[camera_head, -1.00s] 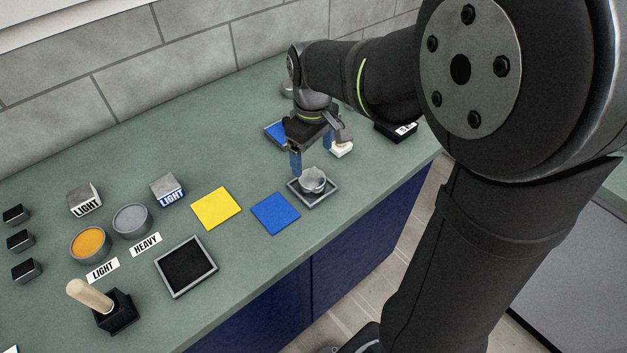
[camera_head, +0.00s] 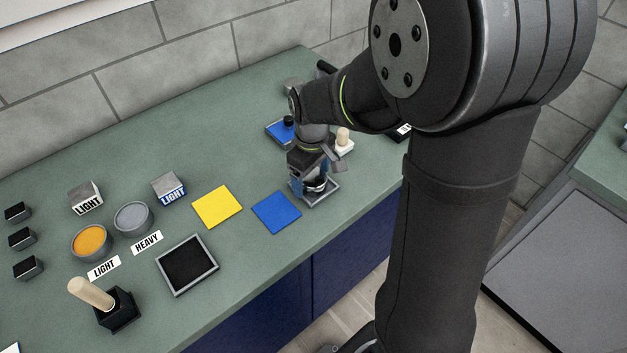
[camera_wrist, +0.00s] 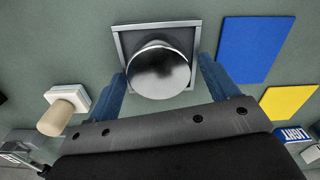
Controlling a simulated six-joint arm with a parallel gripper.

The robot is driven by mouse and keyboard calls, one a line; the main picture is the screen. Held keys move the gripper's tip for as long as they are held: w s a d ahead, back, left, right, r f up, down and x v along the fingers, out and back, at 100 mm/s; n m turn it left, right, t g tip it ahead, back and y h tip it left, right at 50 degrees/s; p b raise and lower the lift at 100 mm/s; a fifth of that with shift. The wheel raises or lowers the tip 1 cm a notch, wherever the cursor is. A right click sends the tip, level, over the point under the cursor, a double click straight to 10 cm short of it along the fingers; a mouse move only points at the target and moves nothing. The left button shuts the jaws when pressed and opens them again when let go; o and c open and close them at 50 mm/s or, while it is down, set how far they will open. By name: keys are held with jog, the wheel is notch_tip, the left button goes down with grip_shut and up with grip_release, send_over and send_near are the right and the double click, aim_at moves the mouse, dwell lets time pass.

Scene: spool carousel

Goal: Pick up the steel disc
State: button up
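The steel disc (camera_wrist: 158,70) is round and shiny in the wrist view, on a grey square-rimmed tray (camera_wrist: 119,42). In the head view the disc (camera_head: 316,184) is mostly hidden by my gripper (camera_head: 311,184), and the tray's rim (camera_head: 331,194) shows beside it. In the wrist view my gripper's (camera_wrist: 161,72) two blue fingers are apart, one on each side of the disc. Narrow gaps show between the fingers and the disc, so I see no grip on it. How far down the fingers reach is hard to tell.
A blue mat (camera_head: 276,212) and a yellow mat (camera_head: 217,207) lie left of the tray. A white-based stamp with a wooden knob (camera_head: 343,138) stands close behind. A black-floored tray (camera_head: 187,264) is further left. The counter's front edge is near.

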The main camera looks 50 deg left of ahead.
jog(key=c, duration=1.4)
jog(key=shift+o, duration=0.2)
jog(key=shift+r, duration=0.1)
